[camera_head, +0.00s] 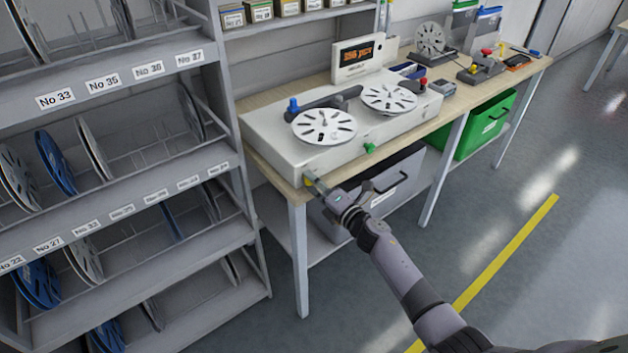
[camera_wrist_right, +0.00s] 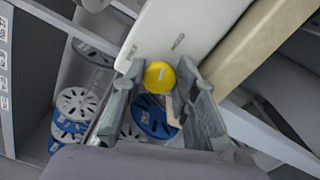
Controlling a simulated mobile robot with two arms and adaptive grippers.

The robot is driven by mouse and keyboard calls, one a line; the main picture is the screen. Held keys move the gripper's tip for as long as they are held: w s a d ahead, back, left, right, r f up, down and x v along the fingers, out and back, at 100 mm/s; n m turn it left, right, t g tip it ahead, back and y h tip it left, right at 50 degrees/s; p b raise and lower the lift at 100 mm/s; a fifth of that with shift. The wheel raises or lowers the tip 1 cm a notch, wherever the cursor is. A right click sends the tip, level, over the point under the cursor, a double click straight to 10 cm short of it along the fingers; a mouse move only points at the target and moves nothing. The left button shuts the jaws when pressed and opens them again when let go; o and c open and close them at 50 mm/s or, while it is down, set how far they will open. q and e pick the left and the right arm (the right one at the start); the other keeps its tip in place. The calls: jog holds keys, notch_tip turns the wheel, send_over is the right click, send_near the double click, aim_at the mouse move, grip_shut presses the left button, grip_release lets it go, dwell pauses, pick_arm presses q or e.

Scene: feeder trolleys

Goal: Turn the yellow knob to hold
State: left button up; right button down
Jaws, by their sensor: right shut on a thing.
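The yellow knob (camera_wrist_right: 159,77) sits on the front side of the white reel machine (camera_head: 262,133). In the right wrist view the knob lies between the fingers of my right gripper (camera_wrist_right: 165,92), with a small pale mark on its face. My right gripper (camera_head: 318,186) is at the machine's near left corner in the head view, shut on the knob, which is mostly hidden there. A green knob (camera_head: 369,148) is farther right on the same front. I cannot read which setting the yellow knob points to. My left gripper is not in view.
The wooden bench (camera_head: 462,106) carries the machine, with a display (camera_head: 358,53) behind it. A shelf rack (camera_head: 228,150) with reels stands close on the left. A grey bin (camera_head: 398,176) and a green bin (camera_head: 487,127) sit below. The floor at right is clear.

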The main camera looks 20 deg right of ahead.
jog(key=shift+f+m+p, duration=0.1)
jog(key=shift+m+p, duration=0.25)
jog(key=shift+m, duration=1.55)
jog(key=c, duration=1.3)
grip_release()
jog(key=v, duration=1.2)
